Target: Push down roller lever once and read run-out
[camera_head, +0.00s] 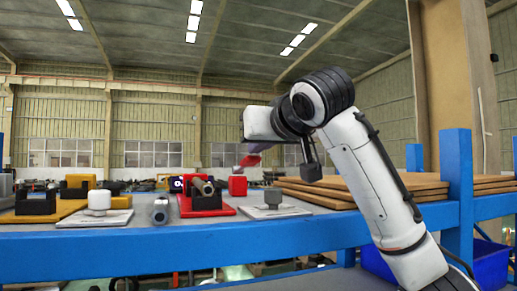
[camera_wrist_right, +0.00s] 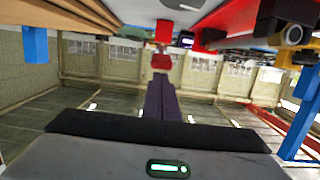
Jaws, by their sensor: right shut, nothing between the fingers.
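My right gripper (camera_head: 248,160) hangs above the bench, shut and empty, with its fingers pointing down and left. In the right wrist view its dark purple fingers end in red tips (camera_wrist_right: 161,62), close to a red block (camera_wrist_right: 163,30) in the picture. That red block also shows in the head view (camera_head: 238,186), below the gripper and apart from it. A red stand (camera_head: 207,208) holds a black block with a metal roller-like cylinder (camera_head: 203,186). A small dark display (camera_head: 176,184) stands behind it; its reading is too small to tell. I cannot tell which part is the lever. My left gripper is out of view.
A plate with a grey knob (camera_head: 274,208) lies right of the red stand. A grey cylinder (camera_head: 160,211) and a white cylinder on a plate (camera_head: 98,201) stand left. Stacked brown boards (camera_head: 330,190) and a blue post (camera_head: 456,180) are at right.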

